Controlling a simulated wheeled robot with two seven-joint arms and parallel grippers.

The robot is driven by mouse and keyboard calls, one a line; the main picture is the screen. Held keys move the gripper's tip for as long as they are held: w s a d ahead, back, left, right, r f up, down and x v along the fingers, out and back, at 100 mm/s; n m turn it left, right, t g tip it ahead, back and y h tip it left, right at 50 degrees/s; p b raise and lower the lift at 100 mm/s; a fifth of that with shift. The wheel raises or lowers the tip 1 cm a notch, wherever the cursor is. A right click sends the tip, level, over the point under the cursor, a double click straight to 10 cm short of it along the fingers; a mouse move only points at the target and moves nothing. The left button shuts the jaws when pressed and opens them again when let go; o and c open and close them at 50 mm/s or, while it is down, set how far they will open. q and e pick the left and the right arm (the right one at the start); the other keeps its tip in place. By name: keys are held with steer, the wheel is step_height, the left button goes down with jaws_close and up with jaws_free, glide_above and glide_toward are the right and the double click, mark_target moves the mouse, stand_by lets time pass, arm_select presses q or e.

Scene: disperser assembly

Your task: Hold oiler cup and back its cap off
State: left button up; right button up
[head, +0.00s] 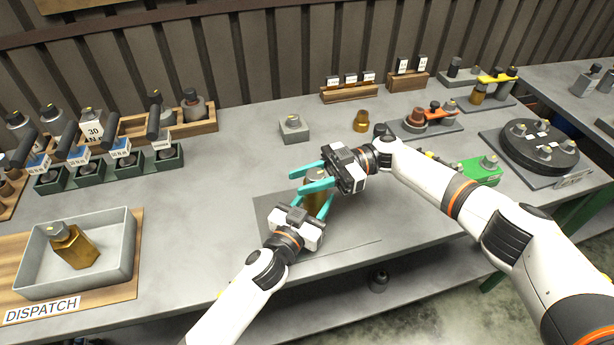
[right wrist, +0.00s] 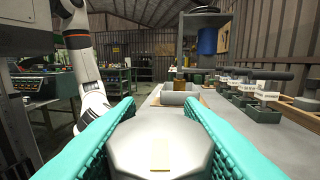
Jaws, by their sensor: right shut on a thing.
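The oiler cup (head: 316,198) has a brass-coloured body and stands over the grey mat at the middle of the bench, largely hidden by my grippers. My left gripper (head: 313,202) comes from the front, with its teal fingers on either side of the cup's body. My right gripper (head: 316,177) comes in from the right above it, shut on the cap. In the right wrist view the grey faceted cap (right wrist: 160,145) sits between the two teal fingers. Whether the cap is still seated on the body is hidden.
A grey tray (head: 128,262) with another brass cup (head: 75,245) stands at the left. A small grey block (head: 293,128) and a brass part (head: 361,121) stand behind the grippers.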

mark_target(309, 178)
steer(key=shift+f+n+g+h, duration=0.1)
steer(key=shift+n+g+h, duration=0.9)
steer(key=shift+g, duration=0.5)
steer(key=shift+n, duration=0.3)
steer(key=shift+s+d+n+g+h, duration=0.1)
steer(key=shift+s+n+g+h, duration=0.1)
steer(key=shift+n+g+h, duration=0.3)
steer(key=o, duration=1)
steer(key=shift+r, duration=0.2)
step_height(309, 178, up, 10)
steer(key=shift+f, duration=0.1)
